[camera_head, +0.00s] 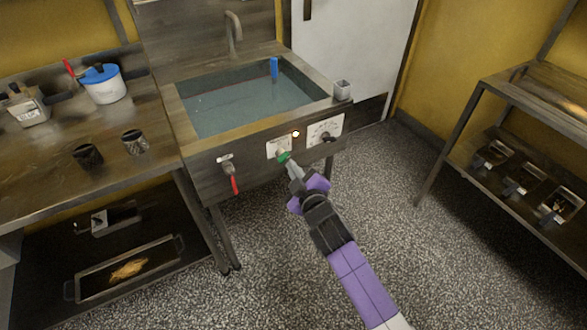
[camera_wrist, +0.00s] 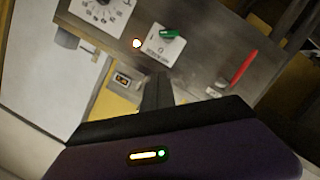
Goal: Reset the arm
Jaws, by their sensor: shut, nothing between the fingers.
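My gripper (camera_head: 290,165) is at the front panel of the sink unit (camera_head: 194,170), its tip beside a green knob (camera_head: 283,157) on a white plate. In the wrist view the shut fingers of my gripper (camera_wrist: 158,85) point at the panel, below the green knob (camera_wrist: 175,33). The fingers hold nothing. Whether the fingertips touch the panel I cannot tell. My arm reaches in from the lower right of the head view.
A lit lamp (camera_head: 295,133), a dial (camera_head: 324,130) and a red-handled valve (camera_head: 233,182) are on the panel. A worktop (camera_head: 60,140) with a blue-lidded pot (camera_head: 103,84) stands left. A shelf rack (camera_head: 462,130) stands right. The speckled floor (camera_head: 400,210) between is clear.

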